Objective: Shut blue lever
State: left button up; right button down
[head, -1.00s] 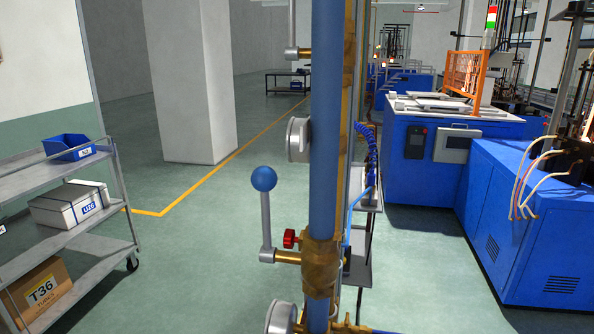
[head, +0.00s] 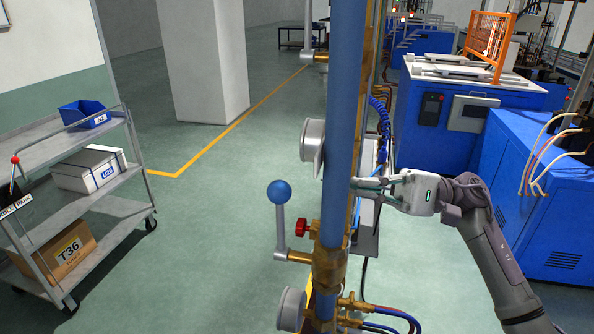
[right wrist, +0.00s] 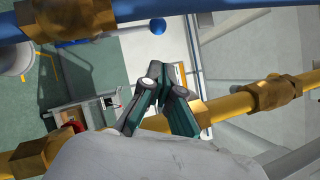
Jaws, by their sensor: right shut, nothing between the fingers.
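The blue lever is a grey metal handle (head: 281,228) with a round blue ball knob (head: 279,192) on top. It stands upright to the left of the vertical blue pipe (head: 343,110), fixed to a brass fitting (head: 328,265). In the right wrist view the blue knob (right wrist: 157,26) shows small, beyond the pipes. My right gripper (head: 358,186) is to the right of the blue pipe, above and right of the lever, and apart from it. Its fingers (right wrist: 163,88) are shut and empty, and the fingertips are partly close to the pipe. My left gripper is not in view.
A red valve knob (head: 301,228) sits between lever and pipe. Round gauges (head: 312,140) are above and below the lever. Brass pipes (right wrist: 235,104) run close to my right gripper. A grey shelf cart (head: 105,210) stands left; open floor lies between.

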aim_at(281, 224)
jog(key=shift+s+a+f+n+g+h, duration=0.1)
jog(key=shift+s+n+g+h, duration=0.2)
jog(key=shift+s+n, duration=0.15)
jog(key=shift+a, duration=0.1)
jog(key=p+x, duration=0.6)
jog(key=x, duration=0.4)
